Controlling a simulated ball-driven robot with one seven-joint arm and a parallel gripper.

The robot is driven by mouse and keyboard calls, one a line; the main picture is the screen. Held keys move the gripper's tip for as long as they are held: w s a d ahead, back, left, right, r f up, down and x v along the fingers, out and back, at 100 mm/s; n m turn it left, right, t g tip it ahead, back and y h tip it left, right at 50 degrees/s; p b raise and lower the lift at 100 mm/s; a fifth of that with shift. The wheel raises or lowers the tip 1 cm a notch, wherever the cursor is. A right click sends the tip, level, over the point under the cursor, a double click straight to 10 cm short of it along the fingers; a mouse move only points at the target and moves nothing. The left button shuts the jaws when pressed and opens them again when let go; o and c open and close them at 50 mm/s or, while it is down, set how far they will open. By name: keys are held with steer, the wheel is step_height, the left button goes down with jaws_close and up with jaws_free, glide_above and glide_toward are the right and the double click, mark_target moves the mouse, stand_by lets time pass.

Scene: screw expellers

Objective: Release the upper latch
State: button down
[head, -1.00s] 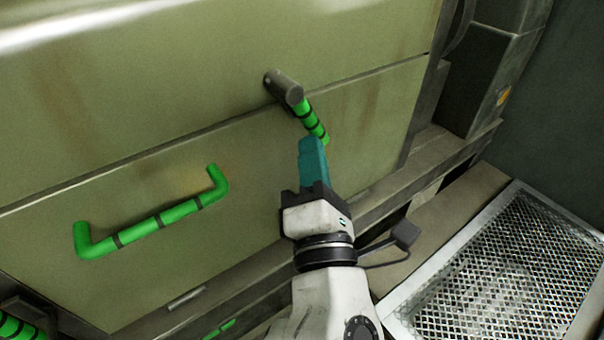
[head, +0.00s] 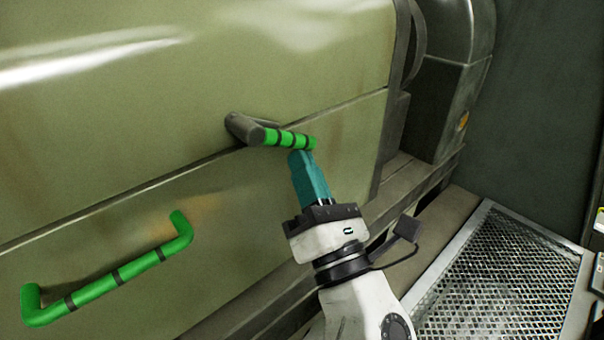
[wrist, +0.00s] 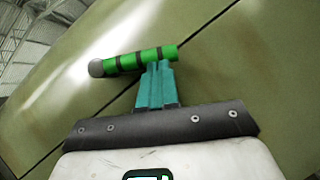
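The upper latch has a grey round pivot (head: 247,129) on the olive panel and a green handle with black bands (head: 285,138). The handle points right, close to level in the head view. My gripper (head: 302,158) is under the handle near its free end, its teal fingers together and pointing up. In the wrist view the latch handle (wrist: 128,61) crosses above the fingertips (wrist: 158,66), which meet its lower edge. The fingers do not appear to wrap around the handle.
A fixed green grab handle (head: 115,275) is on the lower panel at left. A seam runs across the panel behind the latch. A metal mesh grating (head: 490,275) lies at lower right, and a grey-green housing (head: 450,90) stands at upper right.

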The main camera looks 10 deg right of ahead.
steer(key=n+y, duration=0.1)
steer(key=n, duration=0.1)
steer(key=n+y, duration=0.1)
steer(key=shift+w+d+r+y, duration=0.2)
steer(key=shift+d+r+y, duration=0.1)
steer(key=shift+n, duration=0.4)
steer(key=shift+w+d+r+n+g+y, duration=0.2)
steer(key=shift+r+n+g+y, duration=0.1)
steer(key=shift+n+y, duration=0.4)
steer(key=shift+w+d+r+n+g+y, duration=0.1)
steer(key=shift+d+r+n+g+y, duration=0.15)
steer(key=shift+n+y, duration=0.45)
steer(key=shift+w+d+r+n+g+y, duration=0.15)
steer(key=shift+r+n+g+y, duration=0.2)
steer(key=shift+r+n, duration=0.5)
steer(key=shift+d, duration=0.1)
steer(key=shift+f, duration=0.15)
